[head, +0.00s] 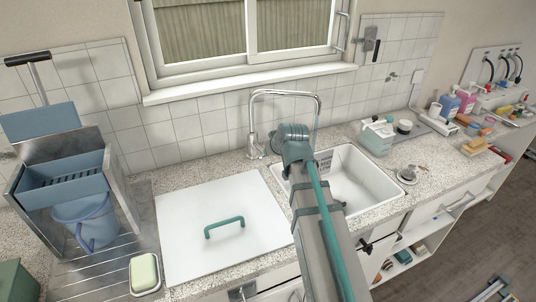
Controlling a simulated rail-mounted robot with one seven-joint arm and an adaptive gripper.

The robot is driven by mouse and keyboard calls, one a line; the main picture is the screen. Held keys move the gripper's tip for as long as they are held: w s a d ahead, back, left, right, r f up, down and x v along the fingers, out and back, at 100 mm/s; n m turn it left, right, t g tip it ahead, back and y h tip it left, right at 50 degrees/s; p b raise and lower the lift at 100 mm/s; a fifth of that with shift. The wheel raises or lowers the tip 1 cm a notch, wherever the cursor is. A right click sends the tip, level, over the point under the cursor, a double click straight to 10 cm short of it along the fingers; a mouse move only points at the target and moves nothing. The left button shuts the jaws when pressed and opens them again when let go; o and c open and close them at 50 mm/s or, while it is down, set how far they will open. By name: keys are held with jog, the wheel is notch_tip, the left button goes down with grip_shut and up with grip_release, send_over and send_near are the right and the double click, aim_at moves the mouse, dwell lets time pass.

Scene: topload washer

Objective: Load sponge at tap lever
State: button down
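A chrome tap (283,94) with a tall squared spout stands behind the sink (372,195), against the tiled wall. Its lever seems to be the small chrome part (255,148) low on its left side, too small to read its position. A pale yellow-green block (144,271), sponge or soap, lies in a small dish at the front left. A yellow sponge-like block (474,146) lies among items on the far right counter. I cannot tell which is the task's sponge. My arm crosses the sink's left side and hides part of it. My gripper is not visible.
A white board with a green handle (224,227) covers the counter left of the sink. A blue bucket (90,222) stands in a metal rack at left. Bottles (449,103) crowd the right counter. An open shelf (402,257) is below.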

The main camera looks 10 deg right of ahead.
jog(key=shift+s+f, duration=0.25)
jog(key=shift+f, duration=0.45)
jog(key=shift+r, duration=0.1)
